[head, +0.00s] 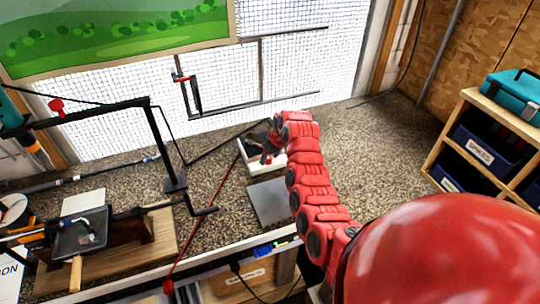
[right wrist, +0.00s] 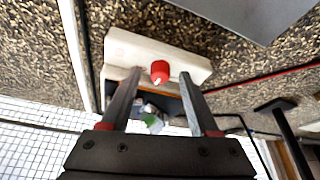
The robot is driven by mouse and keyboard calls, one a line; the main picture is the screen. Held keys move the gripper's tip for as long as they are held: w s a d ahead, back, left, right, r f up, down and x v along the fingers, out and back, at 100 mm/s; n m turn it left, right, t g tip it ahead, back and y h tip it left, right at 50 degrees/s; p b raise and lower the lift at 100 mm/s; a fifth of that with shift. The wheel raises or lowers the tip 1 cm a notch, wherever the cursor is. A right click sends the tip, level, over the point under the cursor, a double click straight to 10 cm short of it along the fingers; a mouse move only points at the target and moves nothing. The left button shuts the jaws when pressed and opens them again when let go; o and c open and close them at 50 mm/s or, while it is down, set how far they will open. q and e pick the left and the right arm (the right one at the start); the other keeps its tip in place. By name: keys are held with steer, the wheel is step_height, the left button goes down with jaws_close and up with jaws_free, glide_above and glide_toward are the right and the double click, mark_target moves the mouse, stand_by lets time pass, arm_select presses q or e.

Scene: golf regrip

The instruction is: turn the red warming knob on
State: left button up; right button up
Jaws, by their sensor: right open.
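The red knob (right wrist: 160,72) sits on the white front edge of a box (right wrist: 190,62) in the right wrist view. It has a small white mark. My right gripper (right wrist: 156,88) is open, with one finger on each side of the knob in that view. I cannot tell whether either finger touches it. In the head view the right gripper (head: 267,150) is over the white box (head: 265,169), and it hides the knob there. A green and white item lies in the box's dark opening. My left gripper is not in view.
A grey plate (head: 268,203) lies on the speckled counter (head: 352,150) in front of the box. A red cord (head: 212,215) runs past its left side. A black frame (head: 165,150) and a pan (head: 82,232) stand at left. Shelves (head: 490,150) stand at right.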

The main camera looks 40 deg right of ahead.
steer(key=shift+w+f, duration=0.1)
steer(key=shift+f, duration=0.15)
jaws_close()
stand_by(0.3)
